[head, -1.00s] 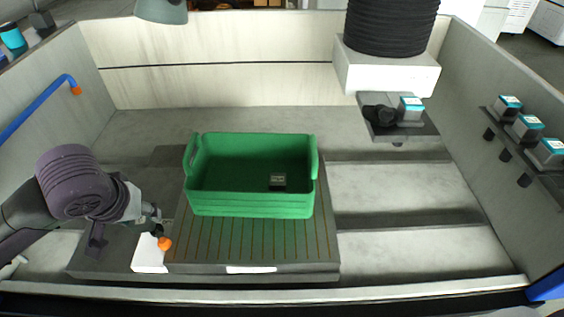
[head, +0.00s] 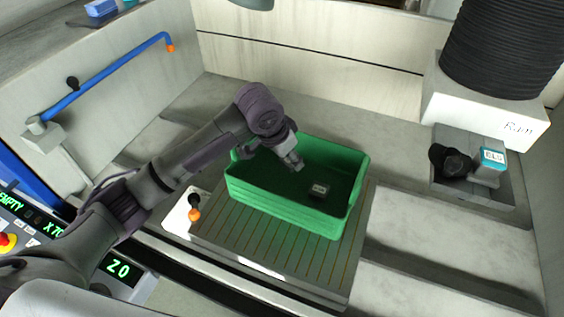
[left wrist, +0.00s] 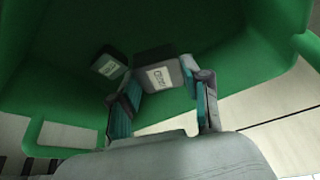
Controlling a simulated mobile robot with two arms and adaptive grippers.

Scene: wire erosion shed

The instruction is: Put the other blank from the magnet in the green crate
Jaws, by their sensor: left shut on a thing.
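The green crate (head: 285,211) stands on the slatted magnet plate (head: 270,248). One dark blank with a pale label (head: 318,190) lies on the crate floor. It also shows in the left wrist view (left wrist: 108,66). My left gripper (head: 296,164) is over the crate's inside, pointing down. In the left wrist view its teal-padded fingers are shut on another grey blank with a white label (left wrist: 160,78), held beside the lying one in that view. Whether the held blank touches the crate floor cannot be told. No blank shows on the bare part of the magnet. My right gripper is not in view.
An orange-tipped knob (head: 194,214) stands at the magnet's left end. A blue pipe (head: 105,80) runs along the left wall. A white block marked Ram (head: 478,118) hangs at the right above a small ledge with a teal-topped box (head: 493,160). The bed right of the magnet is clear.

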